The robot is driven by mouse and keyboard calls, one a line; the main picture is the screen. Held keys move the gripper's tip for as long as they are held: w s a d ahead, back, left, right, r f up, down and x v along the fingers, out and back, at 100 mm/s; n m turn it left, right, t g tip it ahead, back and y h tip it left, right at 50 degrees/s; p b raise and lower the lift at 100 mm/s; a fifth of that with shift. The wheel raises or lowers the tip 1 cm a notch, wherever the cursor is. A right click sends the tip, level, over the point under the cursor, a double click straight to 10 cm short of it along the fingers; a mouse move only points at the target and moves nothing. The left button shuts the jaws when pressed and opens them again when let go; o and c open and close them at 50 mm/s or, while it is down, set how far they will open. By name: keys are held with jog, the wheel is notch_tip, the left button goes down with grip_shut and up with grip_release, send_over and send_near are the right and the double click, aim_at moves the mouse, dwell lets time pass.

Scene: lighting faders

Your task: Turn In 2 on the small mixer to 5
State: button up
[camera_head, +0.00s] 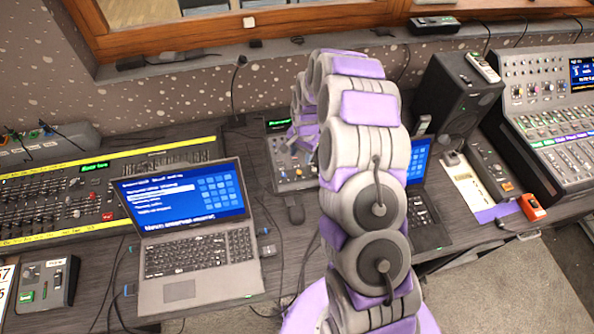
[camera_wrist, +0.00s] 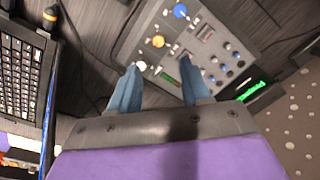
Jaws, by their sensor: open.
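The small mixer (camera_head: 293,180) is a grey panel with knobs and a small green-lit display, standing on the dark desk left of my arm. In the wrist view the mixer (camera_wrist: 215,62) shows at an angle, with a blue knob (camera_wrist: 180,11), a yellow knob (camera_wrist: 158,41), a white knob (camera_wrist: 141,66) and rows of small knobs. Its labels are too small to read, so I cannot tell which knob is In 2. My gripper (camera_wrist: 158,64) is open, its two blue fingers apart over the mixer's near part, with nothing seen held. My arm partly hides the mixer in the head view.
An open laptop (camera_head: 190,235) stands left of the mixer, with a mouse (camera_head: 296,209) and cables between. A second laptop (camera_head: 425,215) and a black speaker (camera_head: 457,97) are to the right. A large fader console (camera_head: 95,195) is at left, another console (camera_head: 550,110) at right.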

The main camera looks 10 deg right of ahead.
send_over(299, 171)
jog(key=d, duration=0.2)
jog(key=f, duration=0.5)
jog(key=shift+s+a+f+b, duration=0.2)
jog(key=shift+s+f+b, duration=0.05)
jog(key=shift+s+b, duration=0.1)
jog(key=a+f, duration=0.1)
jog(key=f, duration=0.2)
jog(key=a+f, duration=0.1)
jog(key=shift+w+a+f, duration=0.1)
jog(key=shift+a+f, duration=0.05)
jog(key=shift+a, duration=0.2)
jog(key=shift+f, duration=0.2)
jog(key=shift+d+f, duration=0.1)
jog(key=shift+d, duration=0.95)
jog(key=shift+c, duration=0.9)
jog(key=shift+a, duration=0.8)
jog(key=c, duration=0.5)
jog(key=shift+d, duration=0.1)
grip_shut()
jog(key=shift+w+d, duration=0.15)
jog(key=shift+d, duration=0.05)
